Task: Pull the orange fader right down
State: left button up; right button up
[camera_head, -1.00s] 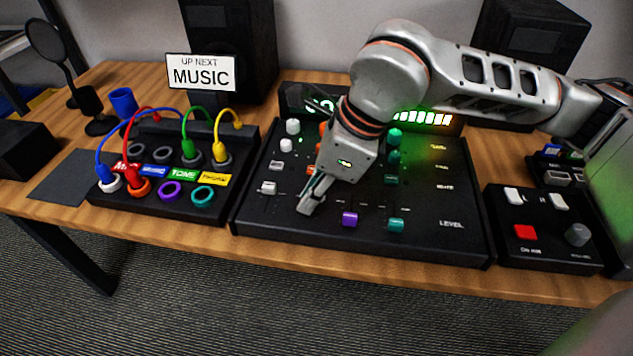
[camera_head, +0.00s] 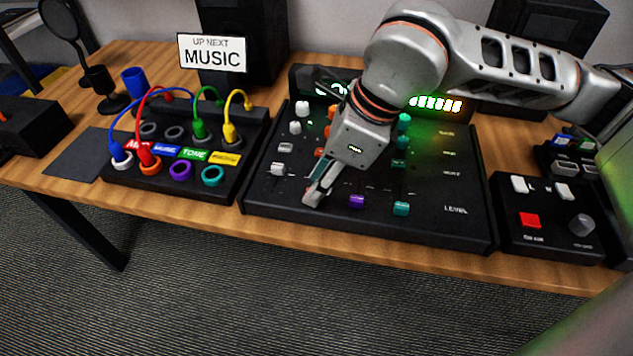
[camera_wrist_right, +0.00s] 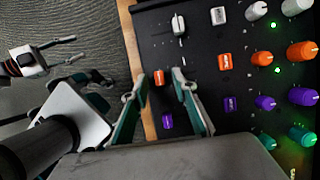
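The orange fader cap (camera_wrist_right: 158,77) shows in the right wrist view between the two fingers of my right gripper (camera_wrist_right: 157,75), close to the panel's front edge. It sits nearer that edge than the white fader (camera_wrist_right: 178,25) and the purple fader (camera_wrist_right: 167,120). The fingers are apart, with a gap visible on both sides of the cap. In the head view my right gripper (camera_head: 314,195) points down at the mixer panel (camera_head: 440,225) and hides the orange fader. My left gripper (camera_wrist_right: 78,48) shows only in the right wrist view, its fingers apart and empty, over the floor.
Knobs and buttons in several colours cover the rest of the mixer. A patch box (camera_head: 150,184) with cables stands left, and a box with a red button (camera_head: 530,220) right. A sign reading "MUSIC" (camera_head: 212,53) stands behind. The wooden table's front strip (camera_head: 400,262) is clear.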

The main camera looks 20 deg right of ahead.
jog(key=v, duration=1)
jog(key=shift+r, duration=0.4)
jog(key=shift+s+d, duration=0.1)
jog(key=shift+s, duration=0.05)
